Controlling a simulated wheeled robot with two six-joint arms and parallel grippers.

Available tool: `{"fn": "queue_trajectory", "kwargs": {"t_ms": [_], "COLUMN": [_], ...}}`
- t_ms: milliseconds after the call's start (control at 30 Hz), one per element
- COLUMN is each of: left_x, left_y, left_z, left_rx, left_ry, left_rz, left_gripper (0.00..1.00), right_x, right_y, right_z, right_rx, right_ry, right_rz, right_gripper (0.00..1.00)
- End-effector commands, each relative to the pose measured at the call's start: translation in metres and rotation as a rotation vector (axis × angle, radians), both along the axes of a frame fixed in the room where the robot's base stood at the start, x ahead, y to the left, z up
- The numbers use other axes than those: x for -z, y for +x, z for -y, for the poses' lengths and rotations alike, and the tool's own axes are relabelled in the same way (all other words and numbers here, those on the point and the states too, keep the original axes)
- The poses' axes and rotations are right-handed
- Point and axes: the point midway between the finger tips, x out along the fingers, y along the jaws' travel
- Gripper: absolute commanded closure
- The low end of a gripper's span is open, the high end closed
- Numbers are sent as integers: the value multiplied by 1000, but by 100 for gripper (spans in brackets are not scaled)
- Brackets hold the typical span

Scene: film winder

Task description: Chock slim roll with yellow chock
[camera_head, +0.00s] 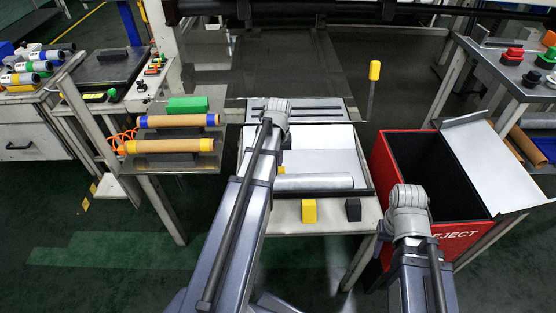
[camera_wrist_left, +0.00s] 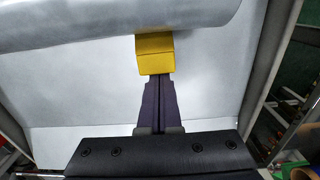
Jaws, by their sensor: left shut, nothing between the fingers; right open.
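A grey-white roll (camera_head: 318,181) lies across the front of the white-topped table (camera_head: 285,215); it fills the top of the left wrist view (camera_wrist_left: 90,22). A yellow chock (camera_wrist_left: 155,53) sits against the roll's side on the white sheet. In the head view only a sliver of this chock (camera_head: 282,170) shows beside my left arm. My left gripper (camera_wrist_left: 158,78) is shut, with nothing between its fingers, and its tips are at the chock's near face; whether they touch cannot be told. My right gripper is out of view; only its arm shows at the lower right.
A second yellow block (camera_head: 309,211) and a black block (camera_head: 353,209) stand on the table's front edge. A red reject bin (camera_head: 386,190) is at the right. A side stand with two brown rolls (camera_head: 170,146) is at the left. A yellow-topped post (camera_head: 374,72) stands behind.

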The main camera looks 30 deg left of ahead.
Motion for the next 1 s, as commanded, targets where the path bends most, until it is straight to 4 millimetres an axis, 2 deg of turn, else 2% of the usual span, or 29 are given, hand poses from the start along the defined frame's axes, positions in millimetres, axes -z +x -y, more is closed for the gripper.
{"fn": "queue_trajectory", "kwargs": {"t_ms": [333, 567, 700, 1000], "left_x": [0, 0, -27, -74], "left_y": [9, 37, 34, 34], "left_z": [-3, -14, -13, -13], "left_rx": [0, 3, 3, 3], "left_ry": [0, 0, 0, 0], "left_rz": [0, 0, 0, 0], "left_gripper": [100, 100, 100, 100], "right_x": [0, 0, -27, -74], "right_y": [0, 0, 0, 0], "right_z": [0, 0, 0, -1], "right_rx": [0, 0, 1, 1], "right_ry": [0, 0, 2, 3], "right_rz": [0, 0, -1, -1], "right_gripper": [50, 50, 50, 50]}}
